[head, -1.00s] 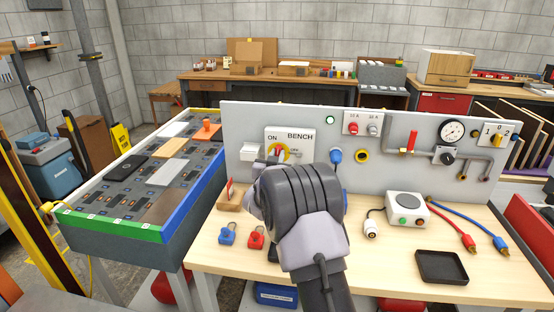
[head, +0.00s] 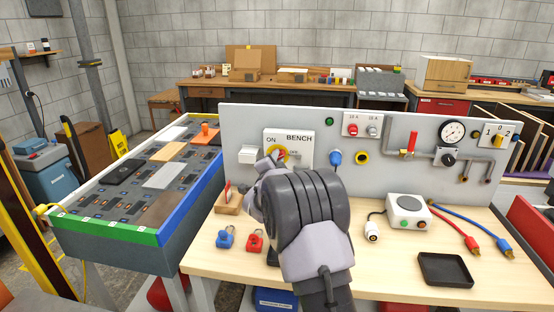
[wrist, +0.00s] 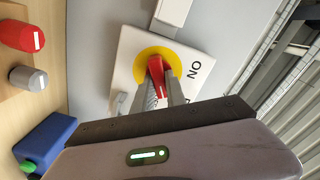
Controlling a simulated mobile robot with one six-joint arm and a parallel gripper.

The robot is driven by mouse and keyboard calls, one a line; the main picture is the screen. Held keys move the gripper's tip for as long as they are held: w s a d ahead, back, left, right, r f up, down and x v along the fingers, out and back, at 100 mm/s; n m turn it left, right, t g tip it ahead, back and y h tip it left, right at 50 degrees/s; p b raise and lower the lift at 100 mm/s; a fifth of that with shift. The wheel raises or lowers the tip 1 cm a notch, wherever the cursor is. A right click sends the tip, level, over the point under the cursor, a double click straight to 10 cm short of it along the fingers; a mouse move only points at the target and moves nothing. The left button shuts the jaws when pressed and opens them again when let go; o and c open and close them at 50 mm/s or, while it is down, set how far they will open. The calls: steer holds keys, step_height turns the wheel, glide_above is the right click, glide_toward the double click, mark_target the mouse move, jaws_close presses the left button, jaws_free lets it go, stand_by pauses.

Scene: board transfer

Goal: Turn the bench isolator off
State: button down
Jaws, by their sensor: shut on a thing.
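The bench isolator is a white plate (head: 303,148) marked ON and BENCH on the upright grey panel. It has a yellow ring and a red handle, and both show clearly in the wrist view, the ring (wrist: 143,57) around the handle (wrist: 155,67). My gripper (wrist: 161,84) is shut on the red handle, one finger on each side. In the head view my gripper and wrist hide the lower part of the plate and most of the handle. The handle looks tilted there. The round indicator (head: 329,121) above the plate is dark green.
Blue (head: 225,238) and red (head: 255,241) padlocks and a black tray (head: 444,269) lie on the bench.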

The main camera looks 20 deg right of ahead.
steer(key=m, duration=0.6)
steer(key=shift+f, duration=0.15)
steer(key=shift+m, duration=0.3)
stand_by(0.4)
steer(key=c, duration=1.4)
jaws_free()
steer(key=shift+o, duration=0.2)
steer(key=p+v, duration=0.1)
steer(key=v, duration=1.6)
steer(key=shift+s+p, duration=0.2)
steer(key=shift+p, duration=0.15)
steer(key=shift+a, duration=0.15)
